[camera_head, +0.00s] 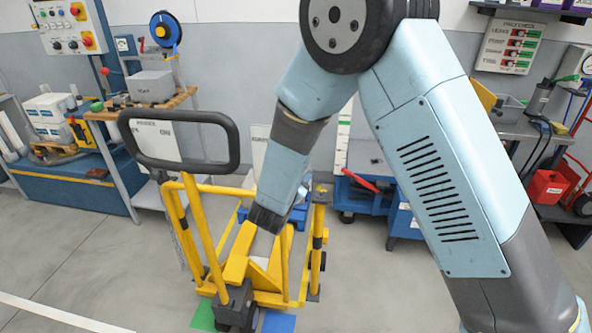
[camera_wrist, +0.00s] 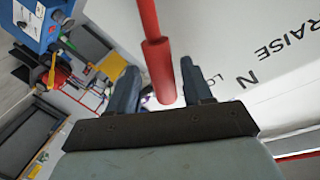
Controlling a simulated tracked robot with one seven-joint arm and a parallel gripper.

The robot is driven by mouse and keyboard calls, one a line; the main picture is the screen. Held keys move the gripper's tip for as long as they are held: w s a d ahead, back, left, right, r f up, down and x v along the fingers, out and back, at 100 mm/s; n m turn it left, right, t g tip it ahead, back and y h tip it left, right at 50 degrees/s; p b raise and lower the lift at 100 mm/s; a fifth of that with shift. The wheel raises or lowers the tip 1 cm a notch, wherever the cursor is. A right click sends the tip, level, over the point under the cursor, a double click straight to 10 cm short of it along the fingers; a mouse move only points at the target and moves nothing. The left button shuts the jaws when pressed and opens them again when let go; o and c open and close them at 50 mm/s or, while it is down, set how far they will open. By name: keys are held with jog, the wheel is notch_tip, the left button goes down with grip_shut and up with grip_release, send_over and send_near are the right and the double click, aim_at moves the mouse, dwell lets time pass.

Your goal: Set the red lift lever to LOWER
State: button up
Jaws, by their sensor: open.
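The red lift lever (camera_wrist: 157,62) shows in the wrist view as a red rod with a thicker red grip, its end between my gripper's fingers. My gripper (camera_wrist: 161,84) is open, with one finger on each side of the grip; I cannot tell whether either touches it. Behind the lever is a white panel (camera_wrist: 225,35) with the black words RAISE, N and a partly hidden word beginning LO. In the head view, my wrist reaches down over the yellow lift cart (camera_head: 237,270), and I cannot make out the lever or fingertips there.
The cart's dark handle loop (camera_head: 180,117) stands left of my arm. A wooden-topped bench (camera_head: 130,108) is at the left, a blue cart (camera_head: 353,198) behind, and a red can (camera_head: 546,188) at the right. Open grey floor lies at the lower left.

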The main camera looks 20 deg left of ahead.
jog(key=s+r, duration=0.1)
jog(key=s, duration=1.1)
jog(key=shift+s+r, duration=0.15)
jog(key=shift+s, duration=0.15)
jog(key=shift+a, duration=0.1)
jog(key=w+d+r+n+g+y, duration=0.1)
jog(key=w+d+r+g+y, duration=0.3)
jog(key=w+r, duration=0.55)
jog(key=w+d+r+n+g+y, duration=0.1)
jog(key=d+r+n, duration=0.2)
jog(key=d+r, duration=0.7)
jog(key=s+d+r+n+g+h, duration=0.1)
jog(key=s+d+g, duration=0.1)
jog(key=s+d, duration=0.5)
jog(key=s+d+r+n+g+h, duration=0.1)
jog(key=s+d+g+h, duration=0.1)
jog(key=s+d, duration=0.5)
jog(key=s+d+r+n+g+h, duration=0.1)
jog(key=s+d, duration=0.6)
jog(key=d, duration=0.9)
jog(key=shift+s+d+g+h, duration=0.35)
jog(key=shift+s+g+h, duration=0.05)
jog(key=shift+g, duration=0.1)
jog(key=shift+r, duration=0.1)
dwell(0.9)
